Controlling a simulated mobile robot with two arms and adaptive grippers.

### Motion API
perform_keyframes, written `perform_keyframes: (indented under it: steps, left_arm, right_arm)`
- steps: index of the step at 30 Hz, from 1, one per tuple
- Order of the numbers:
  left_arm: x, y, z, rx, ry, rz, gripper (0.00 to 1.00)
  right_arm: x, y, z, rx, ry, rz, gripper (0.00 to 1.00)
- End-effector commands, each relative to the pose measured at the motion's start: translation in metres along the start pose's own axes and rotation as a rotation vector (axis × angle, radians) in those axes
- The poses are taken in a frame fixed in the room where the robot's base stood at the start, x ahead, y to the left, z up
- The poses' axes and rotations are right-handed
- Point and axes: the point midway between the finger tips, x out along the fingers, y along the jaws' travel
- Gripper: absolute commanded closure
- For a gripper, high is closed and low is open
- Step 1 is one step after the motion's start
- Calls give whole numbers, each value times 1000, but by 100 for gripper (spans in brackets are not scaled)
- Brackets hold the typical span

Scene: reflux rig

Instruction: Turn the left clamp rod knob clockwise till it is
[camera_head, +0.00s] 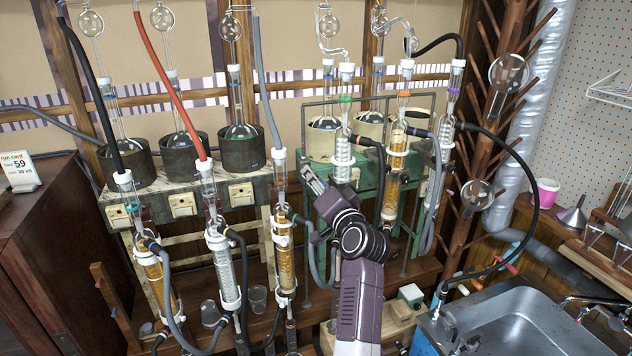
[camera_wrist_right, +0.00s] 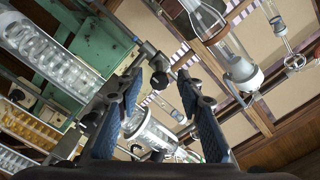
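My right gripper (camera_head: 311,176) reaches up from the bottom middle of the head view, in front of the green rig frame (camera_head: 320,105). In the right wrist view my gripper (camera_wrist_right: 160,82) is open, its two blue-padded fingers apart. A dark clamp knob (camera_wrist_right: 159,80) on a metal rod shows between the fingertips; I cannot tell whether they touch it or whether it is the left one. A glass tube (camera_wrist_right: 150,130) lies behind the fingers in that view. The knob is too small or hidden to make out in the head view. My left gripper is not in view.
Coiled glass condensers (camera_head: 222,265) with grey and black hoses stand close on the left. An amber-filled condenser (camera_head: 394,165) stands just right of my arm. Round flasks sit in dark heaters (camera_head: 241,153) at the back. A metal sink (camera_head: 520,325) is at the lower right.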

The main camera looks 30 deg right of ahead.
Motion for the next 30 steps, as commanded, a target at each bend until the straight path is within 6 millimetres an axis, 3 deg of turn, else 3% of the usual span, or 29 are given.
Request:
perform_keyframes:
  steps: [8,21,30]
  left_arm:
    - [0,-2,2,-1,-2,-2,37]
    - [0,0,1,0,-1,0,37]
    - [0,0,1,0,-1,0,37]
  right_arm:
    - [-5,1,1,-1,-1,2,66]
    - [-64,1,0,-2,0,1,66]
    - [-75,0,0,0,-1,0,66]
